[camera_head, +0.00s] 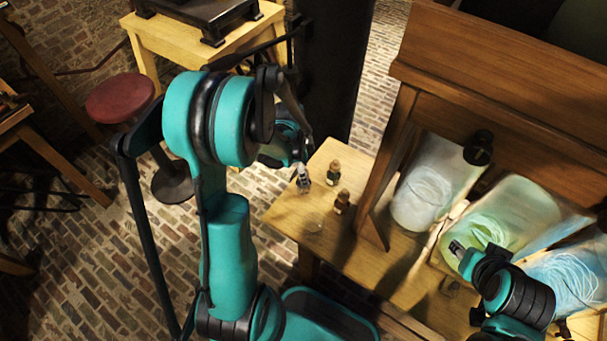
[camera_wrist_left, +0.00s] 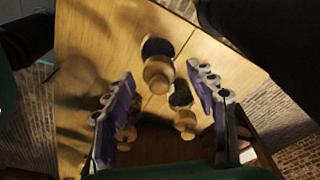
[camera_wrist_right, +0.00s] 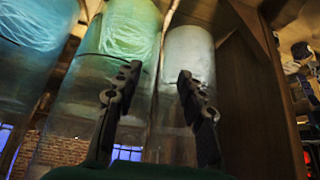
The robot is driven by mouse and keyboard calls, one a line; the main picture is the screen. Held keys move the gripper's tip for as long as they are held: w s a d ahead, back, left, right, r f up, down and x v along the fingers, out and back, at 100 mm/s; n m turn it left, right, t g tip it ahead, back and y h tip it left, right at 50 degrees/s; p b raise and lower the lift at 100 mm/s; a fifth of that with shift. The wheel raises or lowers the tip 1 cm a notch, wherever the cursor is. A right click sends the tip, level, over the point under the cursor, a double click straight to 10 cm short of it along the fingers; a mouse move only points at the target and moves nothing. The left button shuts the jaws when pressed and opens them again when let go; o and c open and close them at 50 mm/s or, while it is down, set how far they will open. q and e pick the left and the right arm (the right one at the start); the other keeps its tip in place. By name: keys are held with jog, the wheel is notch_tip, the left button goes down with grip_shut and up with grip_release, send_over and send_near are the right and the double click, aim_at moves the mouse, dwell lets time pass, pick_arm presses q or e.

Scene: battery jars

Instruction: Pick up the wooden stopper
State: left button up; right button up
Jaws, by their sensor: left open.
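Small dark pieces with pale wooden tops stand on the wooden table near its left corner; two show clearly in the head view, a far one (camera_head: 333,172) and a near one (camera_head: 342,202). In the left wrist view, a wooden stopper (camera_wrist_left: 158,72) shows between the fingertips, with another (camera_wrist_left: 184,120) nearer the right finger and a third (camera_wrist_left: 126,134) by the left finger. My left gripper (camera_wrist_left: 160,74) is open above them, apparently holding nothing. Its fingers are partly hidden by my arm in the head view. My right gripper (camera_wrist_right: 158,76) is open and empty before the jars.
A red stool (camera_head: 120,99) stands far left.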

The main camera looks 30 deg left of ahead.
pick_arm(q)
jog(key=shift+r, duration=0.1)
jog(key=shift+c, duration=0.3)
jog(key=c, duration=0.8)
